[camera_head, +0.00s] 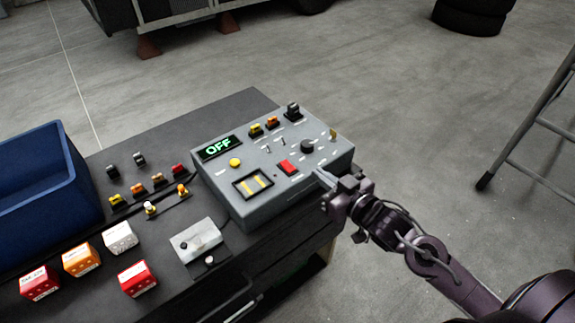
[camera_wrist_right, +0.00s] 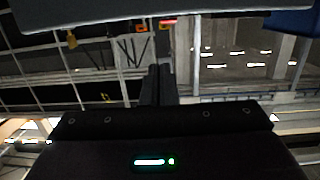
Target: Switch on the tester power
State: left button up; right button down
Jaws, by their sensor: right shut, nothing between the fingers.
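The tester (camera_head: 225,185) is a grey box with a sloped panel on the right part of the dark bench. Its green display (camera_head: 218,147) reads OFF. In the right wrist view, the closed fingers (camera_wrist_right: 158,85) point toward a pale edge. My left gripper is not in view.
A blue bin (camera_head: 40,190) stands at the bench's left. Red, orange and white blocks (camera_head: 82,259), small coloured parts and a small grey switch box (camera_head: 199,243) lie left of the tester. A ladder (camera_head: 535,125) and tyres (camera_head: 472,14) stand on the floor at right.

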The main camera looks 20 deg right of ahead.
jog(key=shift+s+a+r+y, duration=0.2)
jog(key=shift+a+r, duration=0.15)
jog(key=shift+r, duration=0.25)
jog(key=shift+s+a+r+y, duration=0.1)
jog(key=shift+a+r+y, duration=0.15)
jog(key=shift+r, duration=0.3)
jog(key=shift+w, duration=0.1)
jog(key=p, duration=0.2)
send_over(289, 168)
jog(key=s, duration=0.1)
jog(key=shift+d+f, duration=0.25)
jog(key=shift+f, duration=0.05)
jog(key=f, duration=0.1)
jog(key=w+f+p, duration=0.1)
jog(key=f, duration=0.1)
jog(key=shift+a+f, duration=0.15)
jog(key=shift+a, duration=0.05)
jog(key=shift+f, duration=0.6)
